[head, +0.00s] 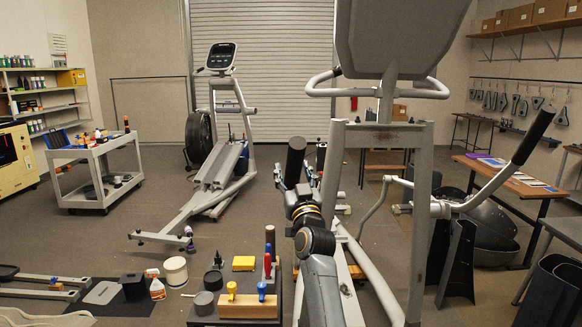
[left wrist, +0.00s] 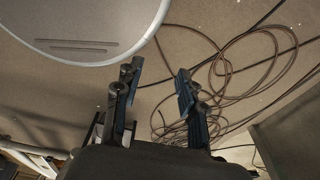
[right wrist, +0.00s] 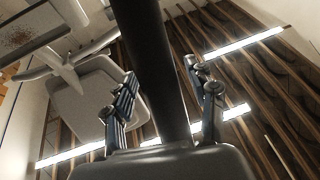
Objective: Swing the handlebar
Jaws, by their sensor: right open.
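The elliptical machine (head: 420,220) stands close in front, at the right of the head view. One handlebar has a black grip (head: 536,136) at the right. Another upright black grip (head: 296,157) shows left of the machine's post. My right gripper (head: 296,180) is at this grip, and its arm rises from below. In the right wrist view, a dark bar (right wrist: 153,50) runs between the spread fingers of my right gripper (right wrist: 160,70). I cannot tell whether either finger touches it. My left gripper (left wrist: 160,68) is open and empty above the floor; it is out of the head view.
Tools lie on a low dark table (head: 245,305). A wooden bench (head: 520,182) is at the right. Cables (left wrist: 235,65) and a grey disc (left wrist: 85,25) lie below my left gripper.

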